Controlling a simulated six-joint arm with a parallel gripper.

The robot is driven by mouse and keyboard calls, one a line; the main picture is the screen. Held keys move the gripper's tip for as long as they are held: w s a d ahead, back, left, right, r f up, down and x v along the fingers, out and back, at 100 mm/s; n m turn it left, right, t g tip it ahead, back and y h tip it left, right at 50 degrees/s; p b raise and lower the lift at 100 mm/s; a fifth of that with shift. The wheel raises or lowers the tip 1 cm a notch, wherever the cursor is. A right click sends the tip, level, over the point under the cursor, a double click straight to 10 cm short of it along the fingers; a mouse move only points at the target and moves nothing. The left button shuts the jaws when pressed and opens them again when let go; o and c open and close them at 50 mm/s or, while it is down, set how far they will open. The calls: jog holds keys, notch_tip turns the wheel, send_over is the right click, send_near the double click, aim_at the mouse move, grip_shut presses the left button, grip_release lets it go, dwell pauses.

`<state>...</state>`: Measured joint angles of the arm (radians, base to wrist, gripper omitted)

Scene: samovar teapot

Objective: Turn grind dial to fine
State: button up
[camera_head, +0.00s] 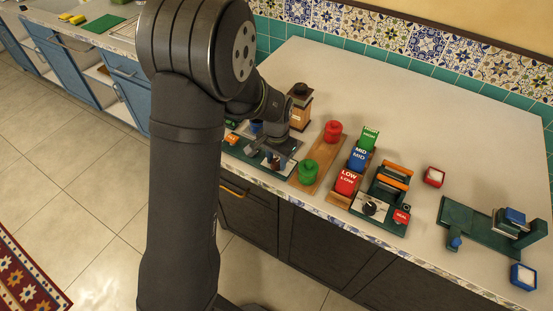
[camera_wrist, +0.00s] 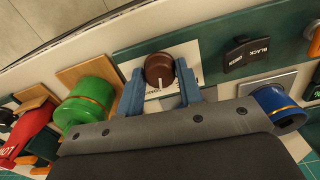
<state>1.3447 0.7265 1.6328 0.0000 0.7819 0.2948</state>
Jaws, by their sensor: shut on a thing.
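The grind dial (camera_wrist: 159,66) is a round brown knob with a pale pointer line, on a white label plate set in a dark green panel (camera_wrist: 205,49). The pointer faces the bottom of the wrist view. Lettering on the plate is partly hidden and too small to read. My gripper (camera_wrist: 160,78) has its two blue-grey fingers on either side of the dial and is shut on it. In the head view my gripper (camera_head: 273,160) is low over the green panel (camera_head: 258,164), and the dial cannot be made out there.
A black switch marked BLACK and GREEN (camera_wrist: 247,51) and a blue cylinder (camera_wrist: 278,105) are right of the dial. A green canister (camera_wrist: 88,103) is close left. Blocks marked LOW (camera_head: 346,182) and MID (camera_head: 358,158) and another dial unit (camera_head: 378,206) stand further right.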

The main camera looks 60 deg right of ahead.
aim_at(276, 162)
jog(key=n, duration=0.4)
jog(key=shift+n, duration=2.9)
jog(key=o, duration=1)
jog(key=shift+c, duration=0.2)
notch_tip(276, 162, up, 17)
jog(key=shift+r, duration=0.2)
